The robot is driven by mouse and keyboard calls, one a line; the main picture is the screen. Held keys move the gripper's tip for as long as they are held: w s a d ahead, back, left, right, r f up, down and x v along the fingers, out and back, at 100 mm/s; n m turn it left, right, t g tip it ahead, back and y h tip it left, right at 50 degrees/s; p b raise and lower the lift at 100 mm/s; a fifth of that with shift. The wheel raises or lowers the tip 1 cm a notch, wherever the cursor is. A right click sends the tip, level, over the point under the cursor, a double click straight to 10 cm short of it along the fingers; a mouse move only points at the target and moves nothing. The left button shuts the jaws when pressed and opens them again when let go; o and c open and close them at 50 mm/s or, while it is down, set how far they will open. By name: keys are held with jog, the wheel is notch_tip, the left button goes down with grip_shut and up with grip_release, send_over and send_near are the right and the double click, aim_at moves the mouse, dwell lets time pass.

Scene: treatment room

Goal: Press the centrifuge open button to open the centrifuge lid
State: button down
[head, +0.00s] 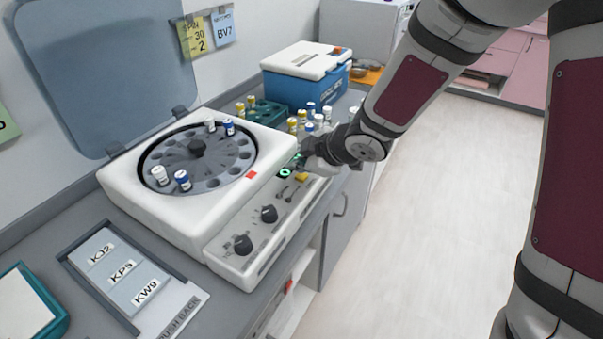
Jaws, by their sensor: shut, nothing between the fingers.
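The white centrifuge (150,208) stands on the counter at the left. Its blue-grey lid (95,75) is raised upright at the back, so the round rotor (197,170) is uncovered. Several capped tubes sit in the rotor. The front panel carries two black knobs, a small switch, a yellow button (301,177) and a green-lit button (285,173). My gripper (302,160) is shut and empty at the right end of this panel, close to the green-lit button. I cannot tell whether it touches the panel. Part of the panel's right end is hidden behind my gripper.
A green rack (266,113) and several yellow- and blue-capped tubes stand behind the centrifuge. A blue cooler box (304,90) with a white lid is farther back. A labelled tray (72,268) lies front left. Open floor (450,200) is at the right.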

aim_at(299, 177)
jog(key=shift+r, duration=0.2)
notch_tip(299, 177, up, 5)
jog(key=p, duration=0.6)
dwell(0.4)
dwell(0.7)
jog(key=s+d+r+m+t+h, duration=0.1)
jog(key=s+d+r+m+h, duration=0.75)
jog(key=d+r, duration=0.7)
jog(key=s+r+m+g+y, duration=0.1)
jog(key=s+m, duration=0.3)
jog(key=s, duration=0.8)
jog(key=s+r+m+g+y, duration=0.1)
jog(key=s+m, duration=0.3)
jog(key=s, duration=0.8)
jog(key=shift+d+r+g+y, duration=0.3)
jog(key=shift+r+y, duration=0.15)
jog(key=shift+r, duration=0.3)
